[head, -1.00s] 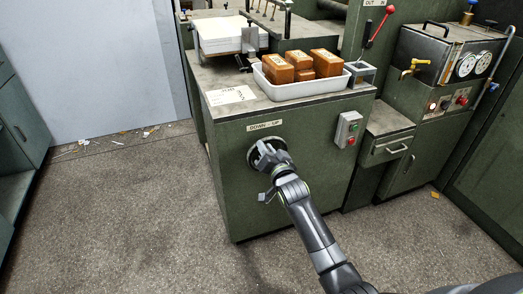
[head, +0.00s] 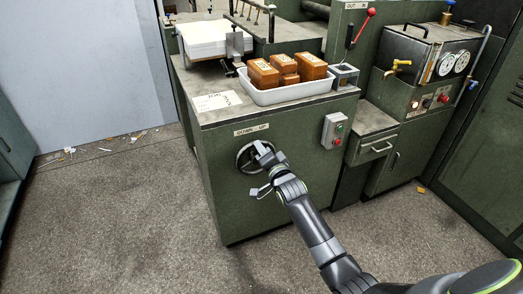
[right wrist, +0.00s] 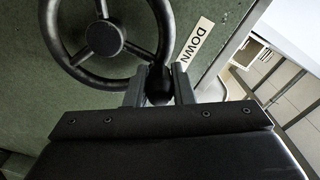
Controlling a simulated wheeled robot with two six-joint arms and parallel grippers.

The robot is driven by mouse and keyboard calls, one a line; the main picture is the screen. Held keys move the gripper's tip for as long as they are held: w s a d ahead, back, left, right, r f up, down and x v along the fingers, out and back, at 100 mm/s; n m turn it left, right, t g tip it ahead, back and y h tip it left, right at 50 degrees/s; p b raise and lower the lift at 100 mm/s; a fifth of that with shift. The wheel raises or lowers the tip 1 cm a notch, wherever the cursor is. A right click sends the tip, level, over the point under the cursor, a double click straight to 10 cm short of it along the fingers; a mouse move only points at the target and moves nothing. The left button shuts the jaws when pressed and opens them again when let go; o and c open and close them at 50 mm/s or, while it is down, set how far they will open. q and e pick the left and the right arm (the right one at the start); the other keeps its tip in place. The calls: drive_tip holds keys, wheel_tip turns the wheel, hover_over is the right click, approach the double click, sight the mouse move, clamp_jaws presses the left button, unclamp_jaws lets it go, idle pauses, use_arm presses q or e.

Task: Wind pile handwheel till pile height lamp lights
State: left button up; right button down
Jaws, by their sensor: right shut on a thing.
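The pile handwheel (head: 241,163) is a dark spoked wheel on the green front of the feeder, under a "DOWN UP" label (head: 252,130). In the right wrist view its rim and hub (right wrist: 103,38) fill the upper left. My right gripper (head: 263,153) is at the wheel's right side. In the right wrist view its two fingers (right wrist: 158,88) are shut on the wheel's dark knob (right wrist: 158,83), near the word "DOWN". I cannot tell which lamp is the pile height lamp. My left gripper is not in view.
A switch box (head: 335,130) with green and red buttons is right of the wheel. A white tray (head: 290,95) of brown blocks and a white board stack (head: 205,40) are on top. A cabinet with gauges (head: 433,62) and a lit lamp (head: 415,104) stands right.

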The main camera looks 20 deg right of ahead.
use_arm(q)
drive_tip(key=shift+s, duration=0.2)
use_arm(e)
drive_tip(key=c, duration=1.3)
unclamp_jaws()
drive_tip(key=shift+o, duration=0.2)
drive_tip(key=shift+s, duration=0.6)
use_arm(q)
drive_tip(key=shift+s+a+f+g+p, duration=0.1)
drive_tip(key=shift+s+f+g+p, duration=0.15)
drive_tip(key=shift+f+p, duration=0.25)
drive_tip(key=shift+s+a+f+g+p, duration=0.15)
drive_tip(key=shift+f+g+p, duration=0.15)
drive_tip(key=shift+p, duration=0.2)
use_arm(e)
drive_tip(key=s, duration=1.6)
drive_tip(key=shift+d, duration=0.35)
drive_tip(key=shift+s, duration=0.1)
